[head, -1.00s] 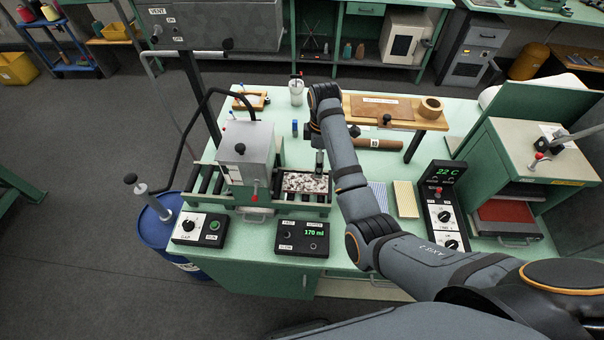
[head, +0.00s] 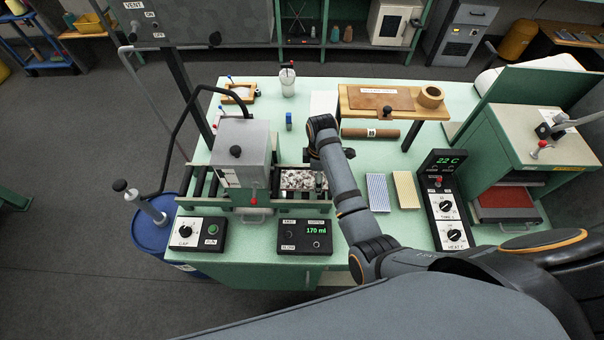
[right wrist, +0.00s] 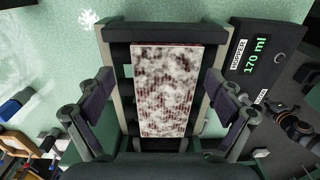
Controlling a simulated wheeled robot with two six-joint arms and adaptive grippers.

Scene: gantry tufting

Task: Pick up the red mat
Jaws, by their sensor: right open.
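A mat (head: 299,180) covered with mottled white and dark flock lies on the roller bed, right of the grey box machine. In the right wrist view the mat (right wrist: 170,92) shows red stripes and a thin red edge under the flock. My right gripper (head: 318,183) is over its right end, partly hiding it. In the right wrist view its open fingers stand on either side of the mat, apart from it. A plain red sheet (head: 503,198) also lies inside the green press at the right. My left gripper is not in view.
The 170 ml hopper box (head: 304,238) and a dial box (head: 197,233) stand in front of the rollers. A striped blue pad (head: 377,191), a yellow pad (head: 405,190) and a 22 C panel (head: 446,200) are right of my arm. A wooden stand (head: 395,105) is behind.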

